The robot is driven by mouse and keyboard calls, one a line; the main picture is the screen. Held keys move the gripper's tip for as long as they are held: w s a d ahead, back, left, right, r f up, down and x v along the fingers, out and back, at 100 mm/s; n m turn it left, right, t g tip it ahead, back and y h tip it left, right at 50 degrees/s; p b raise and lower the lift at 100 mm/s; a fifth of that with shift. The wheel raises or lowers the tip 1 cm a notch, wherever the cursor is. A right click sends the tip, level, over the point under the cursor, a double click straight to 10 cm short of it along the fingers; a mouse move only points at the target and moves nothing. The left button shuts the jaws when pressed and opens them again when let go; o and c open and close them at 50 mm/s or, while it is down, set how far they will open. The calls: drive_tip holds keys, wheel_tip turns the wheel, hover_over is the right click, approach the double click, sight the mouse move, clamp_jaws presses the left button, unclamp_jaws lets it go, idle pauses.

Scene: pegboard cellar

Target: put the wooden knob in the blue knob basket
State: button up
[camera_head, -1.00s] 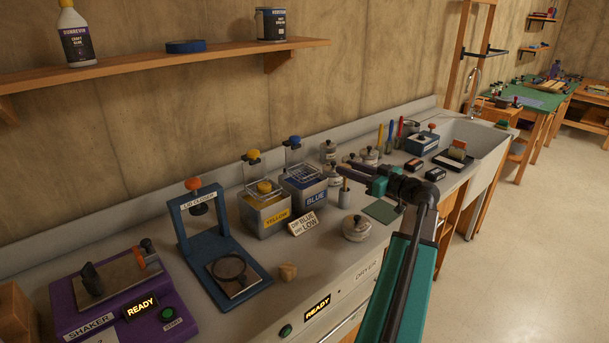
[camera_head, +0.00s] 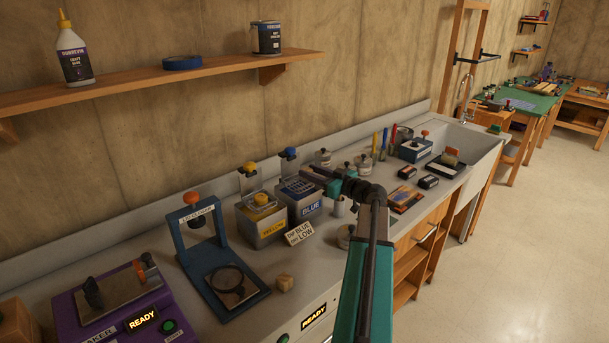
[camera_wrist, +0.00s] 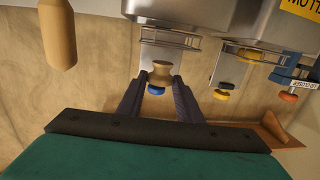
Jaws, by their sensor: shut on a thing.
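The wooden knob (camera_wrist: 160,73) is pale and waisted. It sits between the two dark fingers of my gripper (camera_wrist: 158,82) in the wrist view, and my gripper is shut on it. In the head view my gripper (camera_head: 308,173) reaches over the right side of the blue tank (camera_head: 307,212). The blue knob basket (camera_head: 297,187) is a wire basket at the top of that tank, below a blue-knobbed post (camera_head: 289,153). The wrist view, turned upside down, shows the wire basket (camera_wrist: 168,37) just beyond the wooden knob. I cannot tell their exact gap.
The yellow tank (camera_head: 260,225) stands left of the blue one. A sign (camera_head: 299,233) leans in front, and a small wooden block (camera_head: 284,283) lies on the counter. The blue lid closer (camera_head: 205,240) is farther left. Jars (camera_head: 323,158) stand behind my gripper.

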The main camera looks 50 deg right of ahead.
drive_tip(key=w, duration=0.2)
drive_tip(key=w+p, duration=0.1)
drive_tip(key=shift+w+a+f, duration=0.15)
drive_tip(key=shift+a, duration=0.1)
drive_tip(key=shift+f, duration=0.15)
drive_tip(key=shift+f+p, duration=1)
drive_tip(key=shift+f, duration=0.6)
drive_tip(key=shift+f+b, duration=0.2)
drive_tip(key=shift+b, duration=0.25)
drive_tip(key=o, duration=1)
drive_tip(key=shift+r+p, duration=0.25)
drive_tip(key=shift+p, duration=0.25)
